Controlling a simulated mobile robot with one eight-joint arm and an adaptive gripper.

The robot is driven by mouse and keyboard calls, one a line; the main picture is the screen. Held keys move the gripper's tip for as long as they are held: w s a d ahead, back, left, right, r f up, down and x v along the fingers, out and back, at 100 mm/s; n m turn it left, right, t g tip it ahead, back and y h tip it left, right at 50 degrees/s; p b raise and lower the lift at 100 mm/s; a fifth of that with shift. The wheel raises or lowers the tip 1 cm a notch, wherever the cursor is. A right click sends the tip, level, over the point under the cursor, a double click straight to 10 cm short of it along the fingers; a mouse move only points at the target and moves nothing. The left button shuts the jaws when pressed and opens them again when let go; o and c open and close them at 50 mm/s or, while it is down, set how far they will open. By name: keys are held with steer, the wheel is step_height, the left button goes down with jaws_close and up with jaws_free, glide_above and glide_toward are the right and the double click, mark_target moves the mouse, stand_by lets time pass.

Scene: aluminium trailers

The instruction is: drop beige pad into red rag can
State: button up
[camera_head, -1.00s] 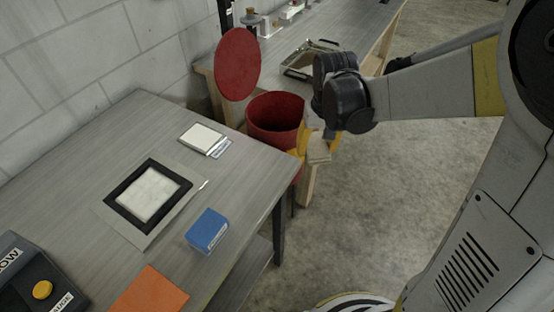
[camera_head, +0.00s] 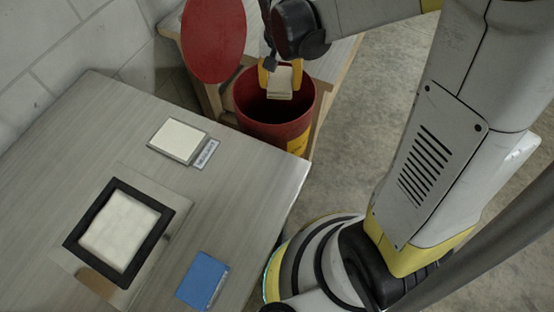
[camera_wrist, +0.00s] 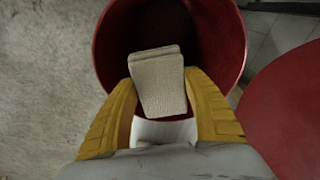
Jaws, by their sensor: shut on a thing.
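The beige pad (camera_head: 280,84) is held between the yellow fingers of my gripper (camera_head: 281,76) in the head view. The pad hangs over the mouth of the red rag can (camera_head: 262,122), whose round lid (camera_head: 213,40) stands open behind it at the left. In the wrist view the pad (camera_wrist: 158,82) is between the two yellow fingers (camera_wrist: 160,110), with the dark inside of the can (camera_wrist: 226,50) beyond it. The can's opening lies around and past the pad in that view. The can's bottom is too dark to make out.
A grey table (camera_head: 100,130) stands at the left, close to the can. On it are a black-framed pale panel (camera_head: 120,229), a white pad stack (camera_head: 178,140) and a blue box (camera_head: 203,280). Another bench is behind the can. Concrete floor (camera_head: 350,150) is open at the right.

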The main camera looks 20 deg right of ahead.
steer(key=shift+f+b, duration=0.35)
steer(key=shift+f, duration=0.5)
steer(key=shift+w, duration=0.1)
steer(key=o, duration=1.2)
steer(key=shift+r, duration=0.15)
steer(key=r, duration=0.4)
steer(key=s+r, duration=0.1)
steer(key=r, duration=0.6)
steer(key=shift+s+a+r, duration=0.15)
steer(key=shift+a+r, duration=0.15)
steer(key=shift+r, duration=0.1)
